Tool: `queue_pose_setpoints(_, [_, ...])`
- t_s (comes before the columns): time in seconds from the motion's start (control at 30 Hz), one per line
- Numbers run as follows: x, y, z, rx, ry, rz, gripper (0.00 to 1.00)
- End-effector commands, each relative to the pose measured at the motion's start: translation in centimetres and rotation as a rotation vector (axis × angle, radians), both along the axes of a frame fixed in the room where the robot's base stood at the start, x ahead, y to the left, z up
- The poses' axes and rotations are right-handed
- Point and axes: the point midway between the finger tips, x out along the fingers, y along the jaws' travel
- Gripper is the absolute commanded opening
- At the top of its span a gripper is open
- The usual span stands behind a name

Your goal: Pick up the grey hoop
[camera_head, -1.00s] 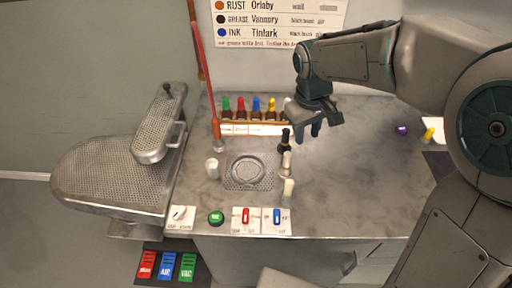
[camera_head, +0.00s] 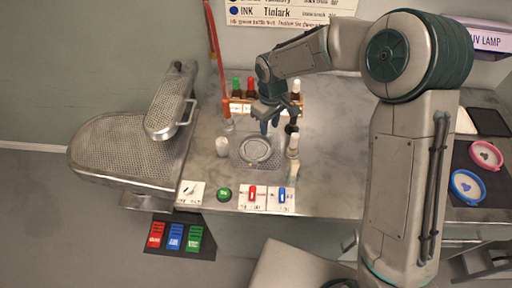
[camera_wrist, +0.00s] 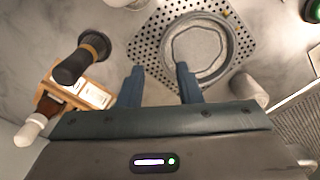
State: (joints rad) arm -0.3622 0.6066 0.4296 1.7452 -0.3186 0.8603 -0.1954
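The grey hoop (camera_head: 254,161) lies flat on a perforated metal plate (camera_head: 275,160) on the grey bench. In the wrist view the hoop (camera_wrist: 230,52) is a round ring at the top, right of centre, on the dotted plate. My gripper (camera_head: 269,127) is above the bench at the hoop's far edge. Its two blue fingers (camera_wrist: 159,68) are apart with nothing held between them. In the wrist view the right finger's tip appears over the near left part of the hoop's rim. I cannot tell the height between them.
Switches (camera_head: 253,194) line the front edge.

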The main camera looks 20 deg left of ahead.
Motion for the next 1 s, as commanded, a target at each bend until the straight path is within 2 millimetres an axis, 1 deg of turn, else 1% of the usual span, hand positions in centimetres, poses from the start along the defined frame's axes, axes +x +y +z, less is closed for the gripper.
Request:
queue_pose_setpoints(0.17, [-0.1, 0.2, -1.1, -0.001, 0.003, -0.001, 0.32])
queue_pose_setpoints(0.4, [-0.1, 0.6, -4.3, -0.001, 0.002, 0.0, 0.32])
queue_pose_setpoints(0.5, [-0.1, 0.6, -5.2, 0.0, 0.001, -0.002, 0.32])
queue_pose_setpoints(0.77, [0.0, 0.6, -5.5, 0.0, -0.001, -0.002, 0.32])
queue_pose_setpoints(0.87, [0.0, 0.6, -5.5, 0.0, -0.001, -0.002, 0.07])
queue_pose_setpoints(0.9, [0.0, 0.6, -5.5, 0.0, -0.001, -0.002, 0.0])
queue_pose_setpoints(1.0, [0.0, 0.6, -5.5, 0.0, -0.001, -0.002, 0.0])
